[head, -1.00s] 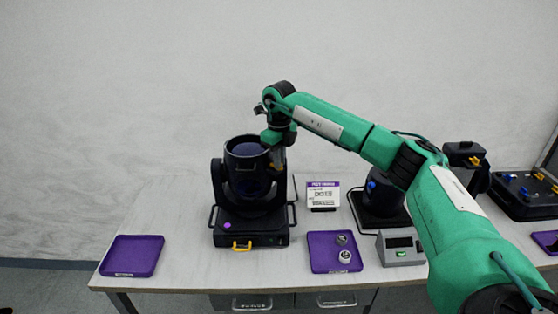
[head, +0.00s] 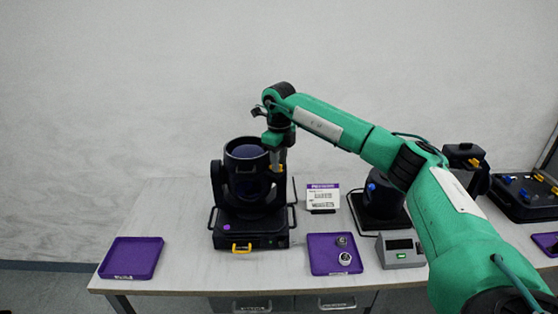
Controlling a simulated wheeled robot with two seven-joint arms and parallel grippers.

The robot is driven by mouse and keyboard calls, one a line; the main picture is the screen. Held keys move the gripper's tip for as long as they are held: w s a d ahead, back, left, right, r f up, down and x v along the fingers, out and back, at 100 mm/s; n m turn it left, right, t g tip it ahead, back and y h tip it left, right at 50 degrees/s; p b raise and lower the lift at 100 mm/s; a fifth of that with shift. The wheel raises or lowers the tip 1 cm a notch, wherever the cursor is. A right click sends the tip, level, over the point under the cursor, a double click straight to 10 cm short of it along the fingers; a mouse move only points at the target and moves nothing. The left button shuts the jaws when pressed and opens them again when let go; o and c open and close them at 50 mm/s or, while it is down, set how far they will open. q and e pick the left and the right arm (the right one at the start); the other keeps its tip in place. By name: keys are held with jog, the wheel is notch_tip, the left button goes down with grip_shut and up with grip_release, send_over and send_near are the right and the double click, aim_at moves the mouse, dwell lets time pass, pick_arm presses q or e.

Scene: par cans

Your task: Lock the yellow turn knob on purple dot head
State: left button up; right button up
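The purple dot head is a black moving-head light (head: 246,200) standing on the table, with a purple dot (head: 226,228) on its base. A yellow piece (head: 241,247) sits at the front edge of the base. Another small yellow piece, perhaps the turn knob (head: 281,168), shows at the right arm of the head, close to my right gripper. My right gripper (head: 277,164) points down beside the top right of the head. Its fingers are too small to tell whether they are open, shut or touching the knob. My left gripper is not in view.
A purple tray (head: 131,258) lies at the left, and another purple tray (head: 322,263) with small round items lies right of the head. A label card (head: 323,197), a grey box with a display (head: 400,249) and a second black head (head: 382,197) stand further right.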

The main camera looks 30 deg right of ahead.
jog(key=shift+r, duration=0.45)
notch_tip(320, 180, up, 13)
jog(key=b, duration=0.3)
jog(key=shift+f, duration=0.15)
